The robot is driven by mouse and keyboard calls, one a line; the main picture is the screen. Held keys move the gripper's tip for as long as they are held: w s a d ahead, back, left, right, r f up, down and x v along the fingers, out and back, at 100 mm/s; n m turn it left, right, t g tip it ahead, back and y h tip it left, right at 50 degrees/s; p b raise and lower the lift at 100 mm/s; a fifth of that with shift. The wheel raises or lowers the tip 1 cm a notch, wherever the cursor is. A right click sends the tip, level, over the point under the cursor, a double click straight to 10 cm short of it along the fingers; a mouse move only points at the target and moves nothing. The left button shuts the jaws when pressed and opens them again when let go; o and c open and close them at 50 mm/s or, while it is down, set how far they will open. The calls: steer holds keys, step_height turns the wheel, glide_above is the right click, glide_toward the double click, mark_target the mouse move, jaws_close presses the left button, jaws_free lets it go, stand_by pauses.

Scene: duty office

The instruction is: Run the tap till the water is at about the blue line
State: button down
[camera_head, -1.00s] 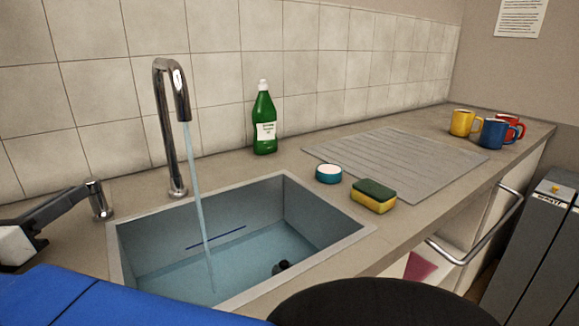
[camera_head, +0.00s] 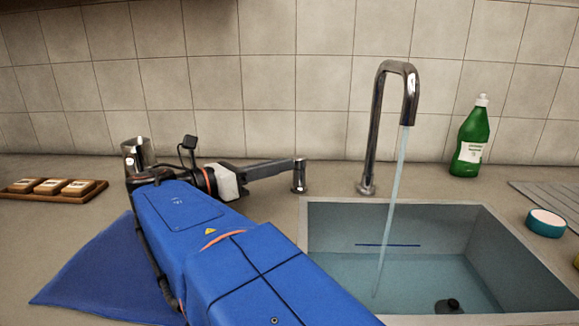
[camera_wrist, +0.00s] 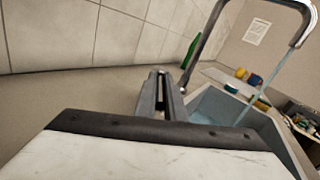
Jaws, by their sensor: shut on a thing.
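The chrome tap (camera_head: 391,120) stands behind the sink (camera_head: 322,208), and a steady stream of water (camera_head: 391,205) falls from it. Water (camera_head: 400,275) covers the sink floor. Its surface meets the far wall a little below the blue line (camera_head: 388,245), which shows in full. A dark plug (camera_head: 449,306) sits in the water. My gripper (camera_head: 293,168) is shut on the small chrome tap handle (camera_head: 299,182) left of the tap. In the wrist view my gripper (camera_wrist: 163,92) shows its fingers close together; the handle is hard to make out there.
A green bottle (camera_head: 471,140) stands right of the tap. A teal-sided round pot (camera_head: 546,223) and a ribbed drainer (camera_head: 555,203) are right of the sink. A wooden tray (camera_head: 94,188) with 3 brown blocks lies far left. A blue sheet (camera_head: 85,275) lies below my arm.

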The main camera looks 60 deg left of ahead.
steer(key=c, duration=1.8)
jaws_free()
steer(key=shift+c, duration=0.2)
steer(key=s, duration=0.4)
steer(key=s+d, duration=0.1)
steer(key=s, duration=0.7)
steer(key=shift+d, duration=0.15)
